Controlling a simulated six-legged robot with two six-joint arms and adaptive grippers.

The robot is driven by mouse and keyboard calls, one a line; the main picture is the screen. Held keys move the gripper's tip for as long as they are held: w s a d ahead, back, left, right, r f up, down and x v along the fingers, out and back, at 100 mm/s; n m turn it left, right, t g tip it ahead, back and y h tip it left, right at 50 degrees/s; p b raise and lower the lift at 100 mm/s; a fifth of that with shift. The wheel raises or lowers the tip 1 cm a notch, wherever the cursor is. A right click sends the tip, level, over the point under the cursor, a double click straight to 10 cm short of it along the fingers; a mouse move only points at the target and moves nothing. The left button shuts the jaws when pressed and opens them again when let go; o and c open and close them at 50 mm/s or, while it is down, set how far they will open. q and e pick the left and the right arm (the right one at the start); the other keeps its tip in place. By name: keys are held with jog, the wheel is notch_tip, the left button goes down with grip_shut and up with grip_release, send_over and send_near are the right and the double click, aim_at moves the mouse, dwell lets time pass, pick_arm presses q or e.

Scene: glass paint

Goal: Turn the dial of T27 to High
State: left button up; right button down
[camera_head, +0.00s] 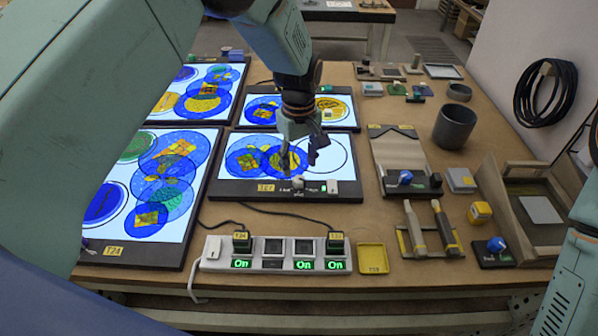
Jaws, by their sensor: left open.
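The light panel T27 (240,191) lies in the middle of the table, with its yellow label on the front edge. Its lit surface carries blue and yellow glass discs and an empty outlined circle at right. A small light-coloured dial (298,183) sits on its front edge, with small markings around it too small to read. My right gripper is out of view; only part of my right arm shows at the right edge.
A white power strip (212,253) with green "On" lights lies in front of the panel. Panel T24 (128,253) is at left, with more lit panels behind. A yellow tray (373,259), brushes (446,228), a grey cup (454,126) and a wooden box are at right.

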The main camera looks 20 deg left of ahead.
aim_at(299, 178)
pick_arm(q)
notch_tip(299, 178, up, 7)
dwell(0.3)
